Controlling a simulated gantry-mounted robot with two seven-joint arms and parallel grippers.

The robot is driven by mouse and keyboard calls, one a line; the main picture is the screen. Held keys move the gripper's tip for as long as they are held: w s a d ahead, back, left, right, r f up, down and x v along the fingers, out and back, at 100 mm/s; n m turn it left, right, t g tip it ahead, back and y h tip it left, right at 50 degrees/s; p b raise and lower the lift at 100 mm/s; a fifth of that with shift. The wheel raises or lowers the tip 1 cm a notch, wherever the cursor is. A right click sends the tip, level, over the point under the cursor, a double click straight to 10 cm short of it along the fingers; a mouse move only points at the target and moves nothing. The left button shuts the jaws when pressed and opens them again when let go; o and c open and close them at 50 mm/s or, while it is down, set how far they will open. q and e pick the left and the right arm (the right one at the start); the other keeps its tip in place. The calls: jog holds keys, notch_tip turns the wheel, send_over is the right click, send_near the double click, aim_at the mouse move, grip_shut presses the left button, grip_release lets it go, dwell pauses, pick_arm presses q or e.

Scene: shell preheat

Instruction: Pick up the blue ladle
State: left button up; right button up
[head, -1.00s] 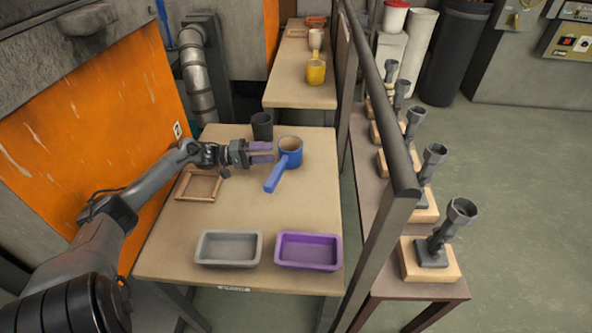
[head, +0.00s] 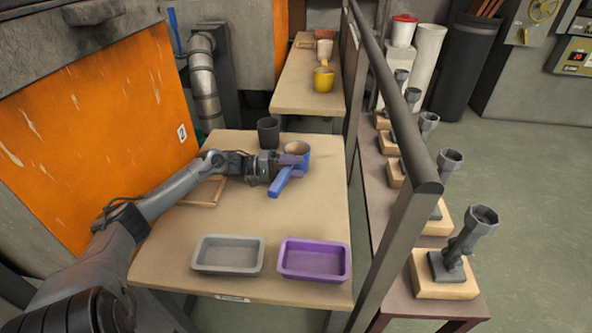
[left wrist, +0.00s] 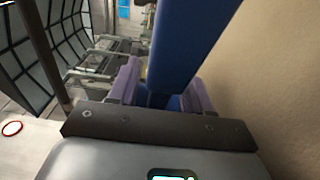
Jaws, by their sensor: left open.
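The blue ladle (head: 280,183) stands on the near table, its cup (head: 300,149) toward the back and its handle slanting toward the front left. My left gripper (head: 292,162) is at the ladle, where the handle meets the cup. Its purple fingers are open. In the left wrist view the blue handle (left wrist: 185,45) passes up between the two fingers of the left gripper (left wrist: 165,88), with a finger on each side. The fingers hide part of the ladle in the head view. My right gripper is not in view.
A dark cup (head: 268,132) stands just behind the gripper. A wooden frame (head: 203,191) lies under my left arm. A grey tray (head: 228,271) and a purple tray (head: 314,276) sit at the table's front. A grey rail (head: 395,230) runs along the right side.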

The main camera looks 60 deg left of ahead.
pick_arm(q)
grip_shut()
jog(key=shift+r, duration=0.1)
dwell(0.4)
